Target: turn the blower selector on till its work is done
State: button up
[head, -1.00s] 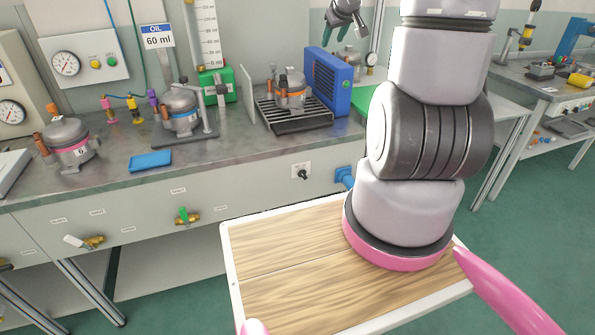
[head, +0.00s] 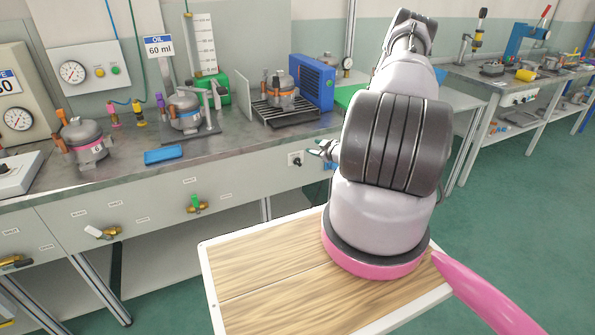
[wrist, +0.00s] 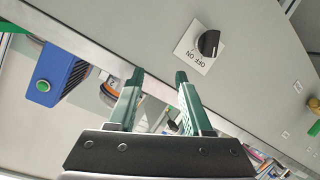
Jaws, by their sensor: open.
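The blower selector (head: 297,160) is a black knob on a white plate on the bench's front panel. In the wrist view the selector (wrist: 208,43) shows at the upper right, with the upside-down words OFF and ON beside it. I cannot tell which word the knob points to. My gripper (head: 319,150) is just right of the selector in the head view, partly hidden by my arm. In the wrist view my gripper (wrist: 160,76) has its two green fingers apart and empty, with the knob beyond the right fingertip, not between them. The blue blower (head: 313,82) stands on the bench.
A compressor (head: 281,90) sits on a black rack (head: 286,116) in front of the blower. Below the bench edge, a green-handled valve (head: 196,203) sticks out left of the selector. The panel around the selector is clear.

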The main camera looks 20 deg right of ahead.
aim_at(299, 163)
jog(key=s+a+f+t+h, duration=0.1)
jog(key=s+a+f+t, duration=0.35)
jog(key=s+f, duration=0.4)
jog(key=shift+m+g, duration=0.3)
jog(key=shift+g, duration=0.15)
jog(key=w, duration=1.1)
jog(key=shift+a, duration=0.4)
grip_shut()
